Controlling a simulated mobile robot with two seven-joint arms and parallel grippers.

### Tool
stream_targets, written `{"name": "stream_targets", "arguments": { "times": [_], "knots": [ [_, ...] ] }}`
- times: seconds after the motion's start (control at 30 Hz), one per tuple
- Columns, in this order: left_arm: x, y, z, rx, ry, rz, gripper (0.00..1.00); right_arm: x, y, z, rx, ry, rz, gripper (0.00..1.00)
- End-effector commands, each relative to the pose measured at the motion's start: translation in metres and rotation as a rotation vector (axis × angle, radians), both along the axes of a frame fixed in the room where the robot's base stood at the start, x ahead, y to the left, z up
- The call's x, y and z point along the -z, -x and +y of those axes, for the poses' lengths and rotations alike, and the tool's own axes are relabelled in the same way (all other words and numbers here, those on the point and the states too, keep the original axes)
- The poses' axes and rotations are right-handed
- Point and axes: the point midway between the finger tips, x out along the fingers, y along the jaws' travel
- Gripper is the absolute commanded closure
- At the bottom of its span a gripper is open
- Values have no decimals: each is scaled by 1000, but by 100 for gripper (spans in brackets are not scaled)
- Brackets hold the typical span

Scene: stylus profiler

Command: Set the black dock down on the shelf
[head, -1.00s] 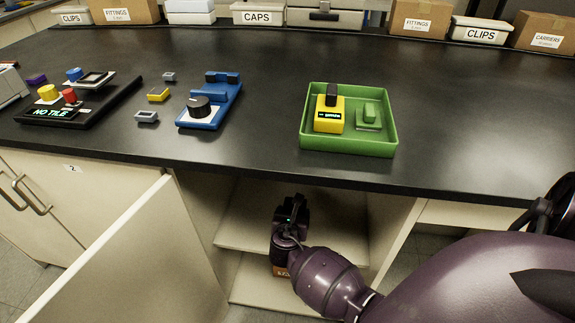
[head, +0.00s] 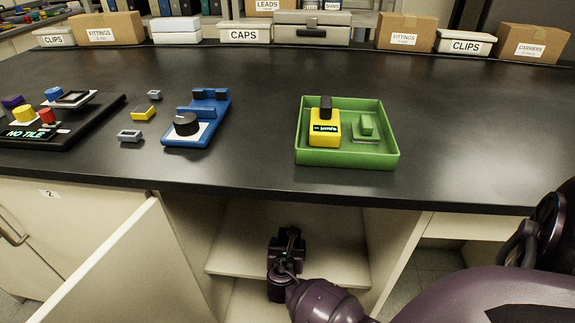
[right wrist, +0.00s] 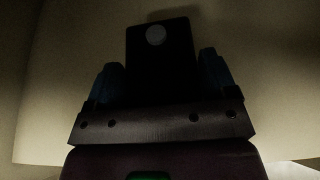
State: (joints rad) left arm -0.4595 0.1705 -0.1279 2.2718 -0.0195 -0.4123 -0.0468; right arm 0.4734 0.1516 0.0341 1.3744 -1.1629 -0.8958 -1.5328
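The black dock (right wrist: 160,65) shows in the right wrist view as a dark upright block with a pale round disc near its top. My right gripper (right wrist: 158,80) has a blue-tinted finger on each side of it and appears shut on it. In the head view my right gripper (head: 286,246) reaches into the open cabinet under the counter, at the pale shelf (head: 232,252). The arm hides part of the shelf. The picture is too dark to tell whether the dock touches the shelf. My left gripper is not in view.
An open cabinet door (head: 110,265) stands left of the opening. On the black counter (head: 250,165) above are a green tray (head: 345,160) with a yellow device (head: 323,130), a blue device (head: 198,115) and a black board (head: 75,130). The shelf is bare left of my gripper.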

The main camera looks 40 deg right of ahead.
Motion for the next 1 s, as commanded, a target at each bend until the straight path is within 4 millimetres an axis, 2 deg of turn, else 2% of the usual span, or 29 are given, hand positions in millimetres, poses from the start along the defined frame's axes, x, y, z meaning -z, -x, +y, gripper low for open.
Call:
{"name": "stream_targets", "arguments": {
  "times": [0.03,0.13,0.47,0.7,1.0],
  "knots": [
    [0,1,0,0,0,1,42,0,0,0,0,0,0,14],
    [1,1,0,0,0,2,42,0,0,0,0,0,0,0],
    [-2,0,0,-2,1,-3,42,-5,0,0,1,0,-2,0],
    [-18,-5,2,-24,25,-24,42,-25,17,24,0,-2,-10,0],
    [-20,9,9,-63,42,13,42,-46,51,64,0,-1,-9,0]
  ]
}}
